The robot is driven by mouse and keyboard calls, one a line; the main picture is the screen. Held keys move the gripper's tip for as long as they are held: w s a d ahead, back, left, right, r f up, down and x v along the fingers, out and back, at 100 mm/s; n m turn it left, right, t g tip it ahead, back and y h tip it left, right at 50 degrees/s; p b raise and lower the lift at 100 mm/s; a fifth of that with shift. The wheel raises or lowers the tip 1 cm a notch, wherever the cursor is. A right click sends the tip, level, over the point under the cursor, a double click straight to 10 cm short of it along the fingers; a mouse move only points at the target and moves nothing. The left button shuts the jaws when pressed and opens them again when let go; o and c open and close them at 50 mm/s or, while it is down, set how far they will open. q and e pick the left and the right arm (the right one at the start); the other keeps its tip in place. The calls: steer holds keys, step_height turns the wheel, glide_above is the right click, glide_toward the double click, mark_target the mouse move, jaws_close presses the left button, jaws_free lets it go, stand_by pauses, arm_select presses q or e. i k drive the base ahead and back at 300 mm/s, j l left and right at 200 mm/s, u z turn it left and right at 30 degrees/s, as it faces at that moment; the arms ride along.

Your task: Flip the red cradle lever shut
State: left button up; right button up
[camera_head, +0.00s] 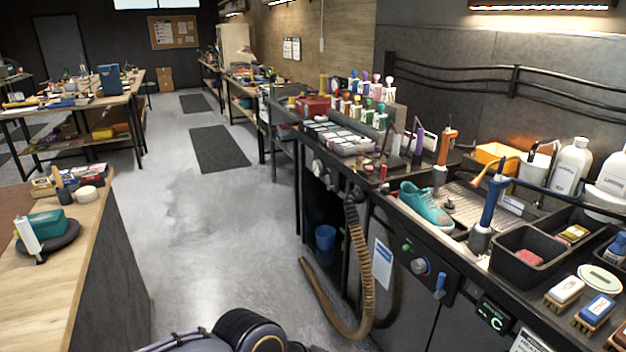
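A teal sneaker (427,207) with a pale sole sits on the dark workbench at right, beside a metal grate (462,207). A small upright red piece (383,172) stands near the bench's front edge, left of the sneaker; it is too small to tell whether it is the red cradle lever or how it is set. A lever with a blue handle (439,284) is on the bench's front panel. Neither of my grippers is in view; only dark rounded parts of my own body show at the bottom edge.
A ribbed brown hose (357,265) hangs from the bench front to the floor. A blue-handled tool (490,205) stands upright right of the sneaker. A black bin (526,258) and several brushes are at right. A wooden table (50,285) is at left, with clear floor between.

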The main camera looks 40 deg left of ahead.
mark_target(382, 186)
steer(key=u, duration=1.1)
steer(key=i+u, duration=0.5)
steer(key=i, duration=2)
steer(key=l, duration=0.1)
